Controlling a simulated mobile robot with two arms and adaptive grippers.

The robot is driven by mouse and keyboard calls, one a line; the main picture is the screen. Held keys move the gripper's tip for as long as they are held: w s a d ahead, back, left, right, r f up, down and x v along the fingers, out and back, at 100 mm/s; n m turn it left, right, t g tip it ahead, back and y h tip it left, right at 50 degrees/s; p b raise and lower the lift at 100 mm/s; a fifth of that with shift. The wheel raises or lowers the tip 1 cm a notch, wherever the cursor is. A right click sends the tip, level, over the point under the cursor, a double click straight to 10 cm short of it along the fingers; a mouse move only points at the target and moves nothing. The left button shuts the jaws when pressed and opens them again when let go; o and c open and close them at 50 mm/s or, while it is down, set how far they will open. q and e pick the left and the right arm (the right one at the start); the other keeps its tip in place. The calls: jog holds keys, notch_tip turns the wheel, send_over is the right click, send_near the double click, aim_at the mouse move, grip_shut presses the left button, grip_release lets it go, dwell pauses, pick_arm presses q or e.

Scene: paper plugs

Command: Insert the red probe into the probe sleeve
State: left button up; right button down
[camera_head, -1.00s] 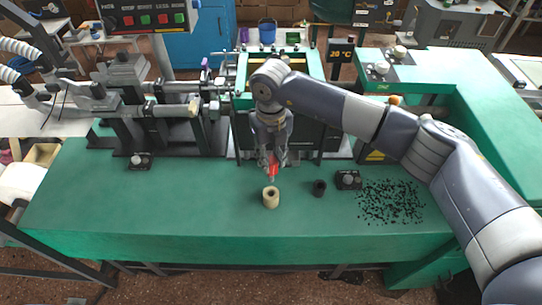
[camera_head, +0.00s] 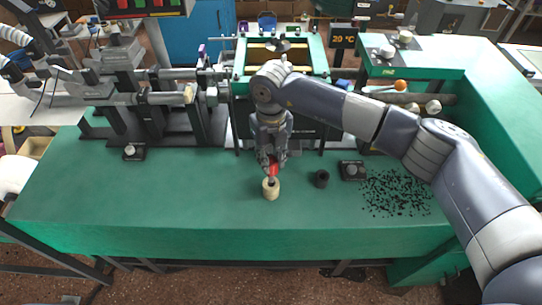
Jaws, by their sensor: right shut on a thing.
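My right gripper (camera_head: 272,160) points down over the green bench and is shut on the red probe (camera_head: 272,169). The probe is held upright, with its upper part hidden between the fingers. Directly below it a beige, hollow cylinder, which looks like the probe sleeve (camera_head: 271,191), stands upright on the bench. The probe's lower end is at the sleeve's mouth; I cannot tell whether it is inside or just above it. My left gripper is not in view.
A small black hollow cylinder (camera_head: 321,179) stands right of the sleeve, and a black block with a knob (camera_head: 352,171) beyond it. Black granules (camera_head: 395,192) are scattered further right. Machinery stands behind.

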jog(key=shift+b, duration=0.6)
dwell(0.7)
jog(key=shift+f+b, duration=2.1)
jog(key=shift+f, duration=0.4)
jog(key=c, duration=1.2)
grip_release()
jog(key=shift+r, duration=0.1)
jog(key=shift+r+p, duration=1.35)
jog(key=shift+r, duration=1.25)
